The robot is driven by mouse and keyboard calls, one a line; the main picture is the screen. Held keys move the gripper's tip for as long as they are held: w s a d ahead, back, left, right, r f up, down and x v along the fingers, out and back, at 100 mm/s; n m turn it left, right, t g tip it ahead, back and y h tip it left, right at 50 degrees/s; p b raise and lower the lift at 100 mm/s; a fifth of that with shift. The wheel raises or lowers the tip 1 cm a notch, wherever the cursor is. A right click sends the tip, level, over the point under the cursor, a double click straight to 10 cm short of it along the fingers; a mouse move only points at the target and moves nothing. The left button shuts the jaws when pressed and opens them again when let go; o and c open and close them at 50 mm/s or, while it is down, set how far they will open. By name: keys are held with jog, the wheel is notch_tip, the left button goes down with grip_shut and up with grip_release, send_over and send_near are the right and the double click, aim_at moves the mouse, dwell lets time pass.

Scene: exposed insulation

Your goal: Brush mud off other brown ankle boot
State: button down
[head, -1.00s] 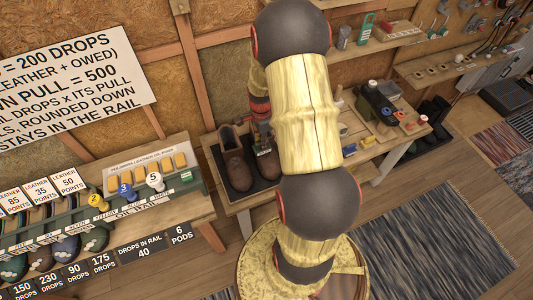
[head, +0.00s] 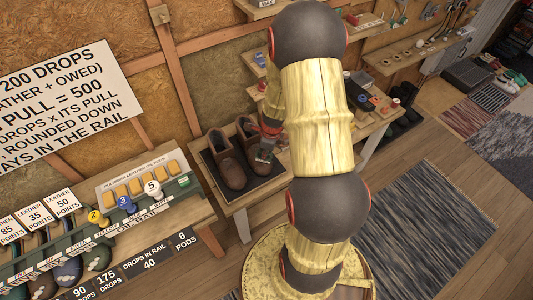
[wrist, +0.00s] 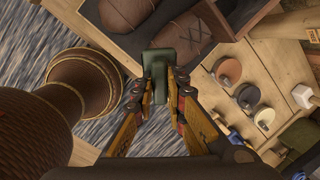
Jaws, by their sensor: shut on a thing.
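Two brown ankle boots stand side by side on a dark mat (head: 277,182) on the wooden bench, the left boot (head: 225,165) and the right boot (head: 249,138). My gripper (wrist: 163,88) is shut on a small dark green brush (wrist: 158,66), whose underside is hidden. In the head view the gripper (head: 268,138) is at the right boot's front part and covers some of it. In the wrist view the brush overlaps the toe end of one boot (wrist: 192,38); I cannot tell whether it touches. The other boot (wrist: 125,12) shows at the top. Mud is too small to make out.
A rail with numbered knobs (head: 153,188) and yellow blocks stands on the left bench. Small tins (wrist: 246,96) sit in a wooden rack beside the boots. My arm hides part of the bench. Striped rugs (head: 430,215) lie on open floor at right.

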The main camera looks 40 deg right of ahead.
jog(key=shift+w+d, duration=0.3)
jog(key=shift+d, duration=0.1)
jog(key=shift+s+a, duration=0.1)
jog(key=b+x, duration=0.5)
jog(key=x, duration=0.1)
jog(key=shift+b, duration=0.35)
jog(key=shift+b+x, duration=0.65)
jog(key=shift+x, duration=0.55)
dwell(0.4)
jog(key=shift+d, duration=0.25)
jog(key=shift+s+d+r, duration=0.1)
jog(key=shift+s+d, duration=0.2)
jog(key=shift+d, duration=0.6)
jog(key=shift+s+d, duration=0.25)
jog(key=shift+d, duration=0.65)
jog(key=shift+w, duration=0.1)
